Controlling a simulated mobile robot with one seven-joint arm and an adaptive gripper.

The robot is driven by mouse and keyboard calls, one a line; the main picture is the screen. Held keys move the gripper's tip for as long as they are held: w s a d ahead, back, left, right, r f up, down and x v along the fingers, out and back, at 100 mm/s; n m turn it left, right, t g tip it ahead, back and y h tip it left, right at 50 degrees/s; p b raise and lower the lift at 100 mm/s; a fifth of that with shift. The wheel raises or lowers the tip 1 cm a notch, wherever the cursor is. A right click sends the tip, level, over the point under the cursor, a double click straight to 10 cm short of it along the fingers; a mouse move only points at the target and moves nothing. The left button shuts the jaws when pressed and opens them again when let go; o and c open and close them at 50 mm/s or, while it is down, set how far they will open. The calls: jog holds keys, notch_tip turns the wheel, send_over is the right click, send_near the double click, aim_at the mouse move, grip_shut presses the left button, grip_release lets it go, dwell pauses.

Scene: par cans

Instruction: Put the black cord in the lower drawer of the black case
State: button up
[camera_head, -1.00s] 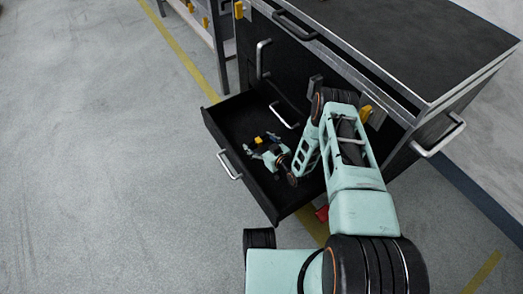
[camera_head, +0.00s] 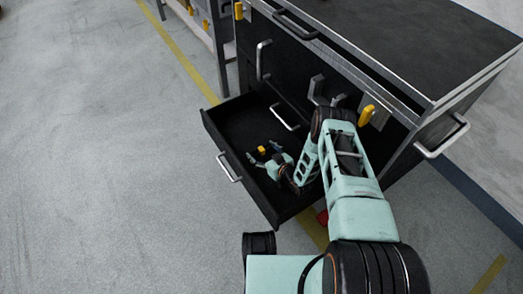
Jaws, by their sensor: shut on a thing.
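The black case (camera_head: 420,48) stands at the upper right, with its lower drawer (camera_head: 236,166) pulled out toward the lower left. My gripper (camera_head: 263,152) is inside the drawer's outline, over its dark floor, with its fingers pointing to the upper left. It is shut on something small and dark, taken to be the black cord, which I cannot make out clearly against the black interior. Whether the cord touches the drawer floor cannot be told. My arm covers the right part of the drawer.
A metal handle (camera_head: 229,167) is on the drawer front. Another handle (camera_head: 441,137) sticks out at the case's right side. A metal workbench (camera_head: 207,22) stands behind. The floor at left is clear.

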jog(key=shift+f, duration=0.2)
jog(key=o, duration=1.2)
jog(key=shift+o, duration=0.2)
